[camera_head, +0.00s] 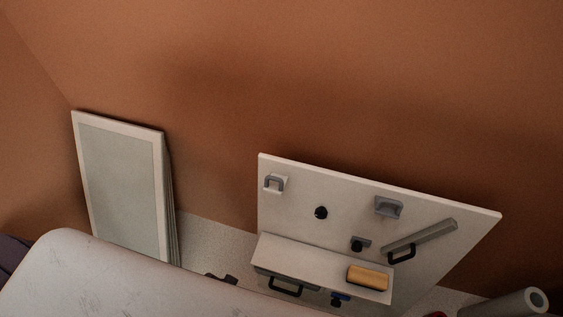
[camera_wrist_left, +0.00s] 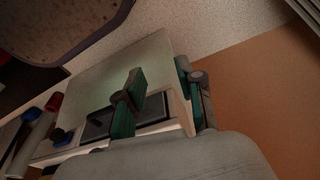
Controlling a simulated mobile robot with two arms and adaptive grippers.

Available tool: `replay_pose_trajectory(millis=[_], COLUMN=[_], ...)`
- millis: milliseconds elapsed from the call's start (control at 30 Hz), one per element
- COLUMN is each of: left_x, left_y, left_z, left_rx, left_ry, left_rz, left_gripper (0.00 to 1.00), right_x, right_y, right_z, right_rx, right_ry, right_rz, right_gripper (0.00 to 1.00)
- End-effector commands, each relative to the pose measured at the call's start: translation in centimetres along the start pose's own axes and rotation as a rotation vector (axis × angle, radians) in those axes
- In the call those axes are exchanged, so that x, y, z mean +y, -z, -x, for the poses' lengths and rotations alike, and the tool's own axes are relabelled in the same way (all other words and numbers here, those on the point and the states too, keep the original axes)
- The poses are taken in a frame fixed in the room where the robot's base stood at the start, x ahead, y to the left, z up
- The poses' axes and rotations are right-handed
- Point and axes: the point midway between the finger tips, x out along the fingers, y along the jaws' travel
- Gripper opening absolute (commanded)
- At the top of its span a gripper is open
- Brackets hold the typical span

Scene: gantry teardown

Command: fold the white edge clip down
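A white panel (camera_head: 295,205) leans against the brown wall, with fittings on its face. A small pale clip-like fitting with a grey U-shaped piece (camera_head: 275,183) sits near its top left corner; I cannot tell for sure that it is the white edge clip. My left gripper (camera_head: 222,279) shows only as dark bits left of the panel's lower part, beyond my pale arm. In the left wrist view, its green fingers (camera_wrist_left: 163,96) are apart, with a pale panel edge behind the gap. I see nothing held. My right gripper is not in view.
A white ledge (camera_head: 315,262) with a yellow block (camera_head: 368,277) and a black handle (camera_head: 285,288) crosses the panel's lower part. A grey bracket (camera_head: 388,206) sits at the upper right. Framed panels (camera_head: 120,190) lean at the left. A pale roll (camera_head: 505,303) lies at the lower right.

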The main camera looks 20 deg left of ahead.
Motion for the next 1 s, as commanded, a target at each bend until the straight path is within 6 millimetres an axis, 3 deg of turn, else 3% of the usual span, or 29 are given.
replay_pose_trajectory(millis=[367, 467, 633, 800, 1000], left_x=[0.5, 1.3, 4.8, 8.4, 11.1], left_y=[9.7, 12.4, 17.7, 21.3, 24.8], left_z=[15.2, 19.8, 28.0, 32.1, 35.1], left_rx=[0.084, 0.116, 0.183, 0.209, 0.190], left_ry=[-0.030, -0.060, -0.162, -0.252, -0.307], left_rz=[-0.025, -0.062, -0.232, -0.465, -0.789], left_gripper=[0.37, 0.37, 0.37, 0.37, 0.37], right_x=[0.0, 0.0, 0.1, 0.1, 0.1], right_y=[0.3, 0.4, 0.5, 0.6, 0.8], right_z=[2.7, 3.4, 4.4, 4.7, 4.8], right_rx=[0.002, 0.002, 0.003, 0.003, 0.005], right_ry=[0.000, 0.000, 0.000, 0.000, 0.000], right_rz=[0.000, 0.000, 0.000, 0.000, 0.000], right_gripper=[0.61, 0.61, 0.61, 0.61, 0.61])
